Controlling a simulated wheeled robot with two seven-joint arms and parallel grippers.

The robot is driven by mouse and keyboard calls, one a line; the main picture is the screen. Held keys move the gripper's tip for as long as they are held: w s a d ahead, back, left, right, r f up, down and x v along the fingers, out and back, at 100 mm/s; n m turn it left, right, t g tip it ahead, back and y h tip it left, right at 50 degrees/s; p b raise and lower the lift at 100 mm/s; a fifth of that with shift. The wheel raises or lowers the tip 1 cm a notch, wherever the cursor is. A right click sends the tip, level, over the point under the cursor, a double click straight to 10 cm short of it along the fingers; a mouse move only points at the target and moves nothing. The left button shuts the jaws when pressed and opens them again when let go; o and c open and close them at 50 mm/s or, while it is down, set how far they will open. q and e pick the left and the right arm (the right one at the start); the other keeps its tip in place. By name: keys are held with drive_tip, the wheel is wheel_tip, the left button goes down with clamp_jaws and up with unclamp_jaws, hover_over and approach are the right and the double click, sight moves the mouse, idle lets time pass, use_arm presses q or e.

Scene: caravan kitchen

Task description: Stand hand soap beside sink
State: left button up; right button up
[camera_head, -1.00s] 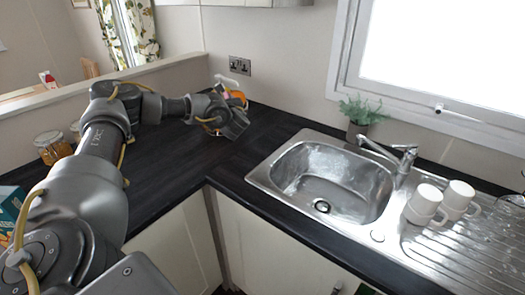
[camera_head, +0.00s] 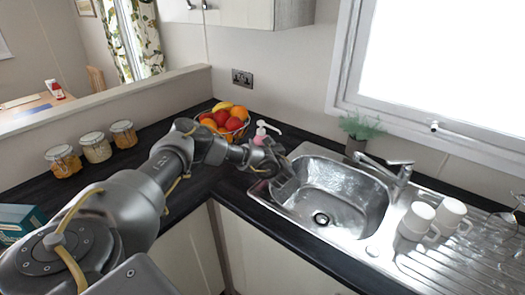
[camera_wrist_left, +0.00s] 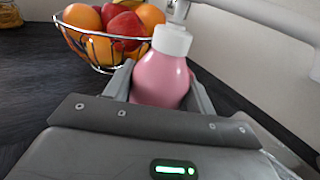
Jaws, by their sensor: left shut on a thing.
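The hand soap is a pink bottle with a white pump top (camera_head: 261,134), seen behind my left gripper in the head view. It looks upright, close to the left rim of the steel sink (camera_head: 345,198). In the left wrist view the pink bottle (camera_wrist_left: 161,78) sits between the two fingers. My left gripper (camera_head: 270,162) is shut on it at the sink's left back corner. The bottle's base is hidden, so I cannot tell whether it touches the counter. My right gripper is not in view.
A wire fruit bowl (camera_head: 222,120) stands left of the bottle and also shows close by in the left wrist view (camera_wrist_left: 100,50). A plant (camera_head: 360,130) and tap (camera_head: 395,172) are behind the sink. White mugs (camera_head: 418,220) stand on the drainer. Jars (camera_head: 96,148) line the left counter.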

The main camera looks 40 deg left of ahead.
use_arm(q)
drive_tip(key=f, duration=0.1)
drive_tip(key=d+f, duration=0.1)
drive_tip(key=f, duration=0.1)
drive_tip(key=shift+w+p, duration=0.15)
drive_tip(key=shift+p, duration=0.15)
drive_tip(key=shift+a+f, duration=0.1)
drive_tip(key=shift+f, duration=0.35)
drive_tip(key=o, duration=1.3)
drive_tip(key=shift+f, duration=0.1)
